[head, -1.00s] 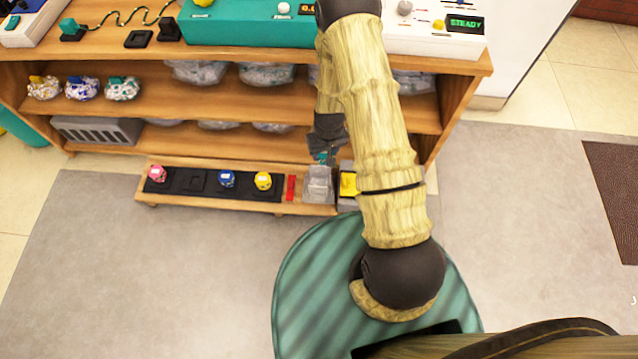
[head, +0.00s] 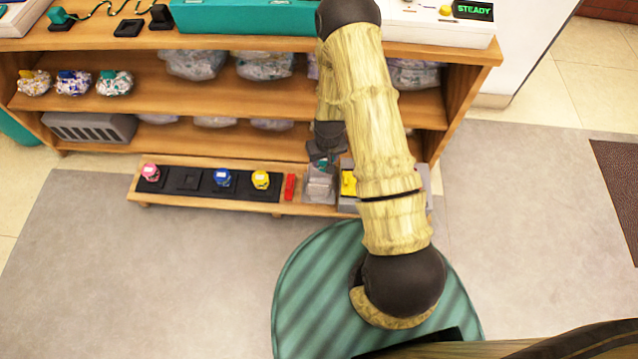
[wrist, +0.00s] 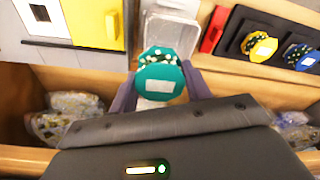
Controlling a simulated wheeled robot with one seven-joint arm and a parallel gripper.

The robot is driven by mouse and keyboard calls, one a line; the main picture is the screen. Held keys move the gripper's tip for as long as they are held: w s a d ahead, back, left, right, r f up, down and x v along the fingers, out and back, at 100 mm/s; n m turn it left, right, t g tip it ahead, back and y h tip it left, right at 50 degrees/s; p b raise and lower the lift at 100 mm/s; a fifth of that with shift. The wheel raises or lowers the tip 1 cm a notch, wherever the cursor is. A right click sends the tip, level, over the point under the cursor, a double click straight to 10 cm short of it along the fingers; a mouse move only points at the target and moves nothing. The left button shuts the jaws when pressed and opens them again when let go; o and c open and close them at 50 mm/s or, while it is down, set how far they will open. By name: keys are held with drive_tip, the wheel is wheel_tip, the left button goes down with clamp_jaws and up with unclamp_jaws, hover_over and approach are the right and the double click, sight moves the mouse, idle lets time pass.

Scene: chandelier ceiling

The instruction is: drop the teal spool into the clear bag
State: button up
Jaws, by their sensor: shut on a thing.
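My gripper (wrist: 160,92) is shut on the teal spool (wrist: 160,75), which shows between the two purple-grey fingers in the wrist view. The spool has a pale label and light dots near its top. The clear bag (wrist: 172,27) stands open just beyond the spool in the wrist view. In the head view the clear bag (head: 319,192) sits on the low front shelf, and my gripper (head: 322,160) is over its back part. I cannot tell whether the spool is inside the bag's rim.
On the low shelf, a red item (head: 290,187) lies left of the bag and a yellow item (head: 348,182) right of it. Pink (head: 150,173), blue (head: 222,178) and yellow (head: 260,180) spools stand in a black rack. The wooden shelving (head: 220,97) rises close behind.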

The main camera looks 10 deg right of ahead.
drive_tip(key=o, duration=1.1)
drive_tip(key=shift+r, duration=0.15)
wheel_tip(320, 180, up, 17)
drive_tip(key=s+p, duration=0.2)
drive_tip(key=p, duration=0.5)
drive_tip(key=shift+d, duration=0.1)
